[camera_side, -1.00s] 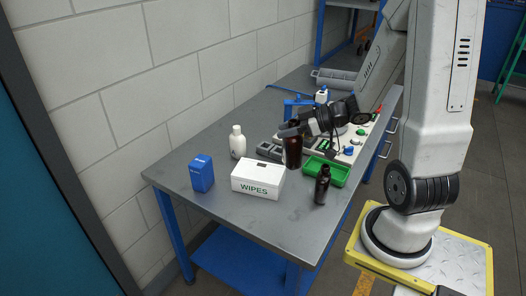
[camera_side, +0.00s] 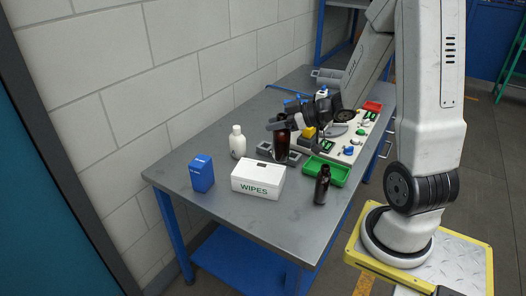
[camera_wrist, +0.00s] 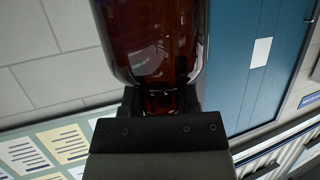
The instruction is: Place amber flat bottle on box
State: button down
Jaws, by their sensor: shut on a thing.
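My gripper (camera_side: 278,123) is shut on the amber bottle (camera_side: 281,144) near its neck, and the bottle hangs roughly upright beneath it. In the wrist view the bottle's glossy brown body (camera_wrist: 150,42) fills the upper middle, with its narrow part at the dark jaws (camera_wrist: 160,105). In the side view it is behind and to the right of the white WIPES box (camera_side: 258,182), apart from the box. The box stands on the table with its lid facing up and nothing on it. Whether the bottle's base touches anything below cannot be told.
A smaller dark bottle (camera_side: 321,186) stands right of the box. A blue box (camera_side: 202,174) and a white bottle (camera_side: 237,143) stand left of and behind it. A green tray (camera_side: 327,172) and grey holder (camera_side: 295,158) are nearby. The table front (camera_side: 258,222) is clear.

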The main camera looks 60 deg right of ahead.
jog(key=w+d+f, duration=0.2)
jog(key=w+f, duration=0.5)
jog(key=w, duration=0.1)
jog(key=shift+w+d+f, duration=0.15)
jog(key=shift+w+d, duration=0.15)
jog(key=shift+d, duration=0.05)
jog(key=shift+w+f, duration=0.15)
jog(key=shift+f, duration=0.75)
jog(key=shift+w+f, duration=0.1)
jog(key=shift+f, duration=0.8)
jog(key=shift+f, duration=0.2)
jog(key=shift+c, duration=1.7)
grip_release()
